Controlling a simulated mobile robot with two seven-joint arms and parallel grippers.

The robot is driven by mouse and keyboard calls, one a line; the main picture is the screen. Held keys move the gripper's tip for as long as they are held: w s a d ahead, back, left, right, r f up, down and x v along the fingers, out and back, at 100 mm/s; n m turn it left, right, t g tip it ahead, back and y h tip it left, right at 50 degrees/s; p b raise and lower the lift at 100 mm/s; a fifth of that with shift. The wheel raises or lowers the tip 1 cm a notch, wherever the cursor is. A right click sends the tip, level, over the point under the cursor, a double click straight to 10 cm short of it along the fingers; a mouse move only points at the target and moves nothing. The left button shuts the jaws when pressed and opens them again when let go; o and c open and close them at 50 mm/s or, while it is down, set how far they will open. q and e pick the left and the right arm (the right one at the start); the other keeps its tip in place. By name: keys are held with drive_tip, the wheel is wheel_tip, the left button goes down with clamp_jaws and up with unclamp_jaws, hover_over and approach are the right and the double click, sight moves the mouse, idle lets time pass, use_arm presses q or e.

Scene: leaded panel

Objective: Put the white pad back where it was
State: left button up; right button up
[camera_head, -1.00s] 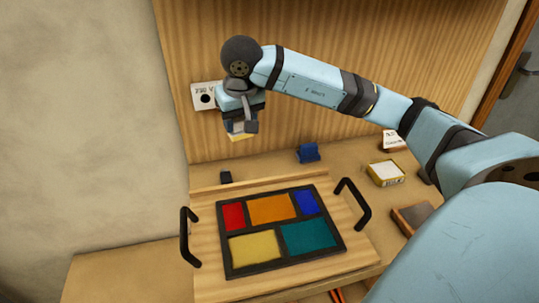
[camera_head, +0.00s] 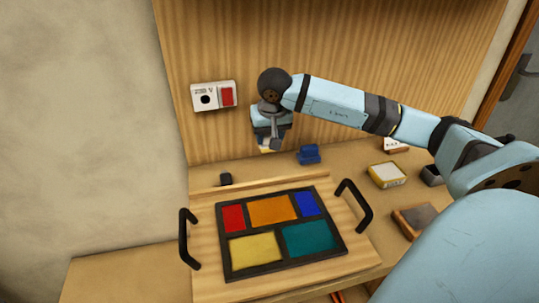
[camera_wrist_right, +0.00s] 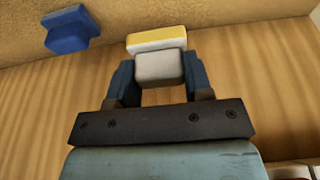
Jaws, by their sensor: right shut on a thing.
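My right gripper (camera_head: 268,142) is in the air in front of the wooden back wall, above the rear of the table. It is shut on the white pad (camera_wrist_right: 158,66), a pale block with a yellow and white layer at its outer end. In the right wrist view the fingers (camera_wrist_right: 158,84) press its pale block from both sides. In the head view only a small pale yellow end of the pad (camera_head: 268,150) shows below the fingers. A blue pad-like block (camera_head: 308,154) stands on the table to the right; it also shows in the right wrist view (camera_wrist_right: 69,30). My left gripper is out of view.
The leaded panel (camera_head: 282,230) lies in a wooden tray with black handles (camera_head: 186,238). A small black object (camera_head: 225,179) is behind it. A yellow-edged box (camera_head: 387,174), a dark container (camera_head: 432,175) and a brown block (camera_head: 411,218) lie right. A socket with red switch (camera_head: 214,96) is on the wall.

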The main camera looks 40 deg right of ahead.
drive_tip(key=shift+f, duration=3.1)
drive_tip(key=shift+f+b, duration=0.25)
drive_tip(key=shift+b, duration=0.15)
drive_tip(key=o, duration=0.9)
drive_tip(key=shift+r, duration=0.1)
drive_tip(key=shift+r, duration=0.1)
drive_tip(key=shift+r+p, duration=0.25)
drive_tip(key=shift+p, duration=0.1)
drive_tip(key=v, duration=1.1)
drive_tip(key=shift+s+r, duration=0.15)
drive_tip(key=shift+r, duration=0.15)
